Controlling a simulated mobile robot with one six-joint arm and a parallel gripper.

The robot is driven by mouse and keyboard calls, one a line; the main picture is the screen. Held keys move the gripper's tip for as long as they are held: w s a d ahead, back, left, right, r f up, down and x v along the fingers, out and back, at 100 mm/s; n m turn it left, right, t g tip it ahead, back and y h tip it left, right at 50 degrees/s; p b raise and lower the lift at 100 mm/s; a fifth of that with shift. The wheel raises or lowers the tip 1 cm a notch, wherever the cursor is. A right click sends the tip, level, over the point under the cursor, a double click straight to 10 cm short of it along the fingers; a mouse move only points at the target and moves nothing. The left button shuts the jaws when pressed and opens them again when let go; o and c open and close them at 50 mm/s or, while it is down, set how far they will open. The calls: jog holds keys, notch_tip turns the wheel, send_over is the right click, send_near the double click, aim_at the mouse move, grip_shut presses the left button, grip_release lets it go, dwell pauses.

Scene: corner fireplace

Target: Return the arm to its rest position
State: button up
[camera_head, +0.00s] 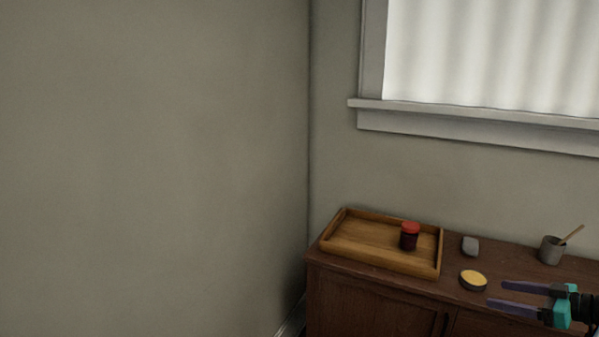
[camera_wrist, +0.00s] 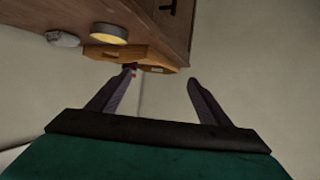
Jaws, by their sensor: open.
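My gripper (camera_head: 495,295) is at the lower right of the head view, in front of the cabinet top's right part. Its two dark fingers point left and are spread apart with nothing between them. The wrist view also shows the open fingers (camera_wrist: 160,82). A wooden tray (camera_head: 375,263) lies on the dark wooden cabinet (camera_head: 375,305), and a dark jar with a red lid (camera_head: 409,236) stands upright in the tray's right part. The tray also shows in the wrist view (camera_wrist: 150,57); the jar there is mostly hidden behind a fingertip.
On the cabinet right of the tray are a small grey block (camera_head: 470,245), a round dark tin with a yellow top (camera_head: 473,280) and a grey cup (camera_head: 550,250) holding a wooden stick. A wall closes off the left; a window (camera_head: 490,50) is above. The tin lies close to my fingertips in the head view.

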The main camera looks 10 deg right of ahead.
jog(key=w+a+f+n+g+y, duration=0.2)
jog(key=w+a+f, duration=0.45)
jog(key=a, duration=0.35)
jog(key=w+a+f+n+g+y, duration=0.1)
jog(key=w+a+f+g+y, duration=0.15)
jog(key=w+a+f, duration=0.6)
jog(key=s+a+f+g+y, duration=0.15)
jog(key=a+f, duration=0.25)
jog(key=a, duration=0.4)
jog(key=a+f+n+g+h, duration=0.15)
jog(key=a+f, duration=0.25)
jog(key=a, duration=0.4)
jog(key=s+a+f+m+g+y, duration=0.1)
jog(key=a+f+g+y, duration=0.1)
jog(key=a+f, duration=0.5)
jog(key=s+a+f+g+h+p, duration=0.1)
jog(key=s+a+f+g+h, duration=0.55)
jog(key=s+a+f, duration=1)
jog(key=s+f+m+g+h, duration=0.2)
jog(key=s+f+g, duration=0.1)
jog(key=s, duration=0.7)
jog(key=s+d+f+m+t+h, duration=0.1)
jog(key=d+f+m+h, duration=0.2)
jog(key=d+m, duration=0.3)
jog(key=shift+d, duration=0.65)
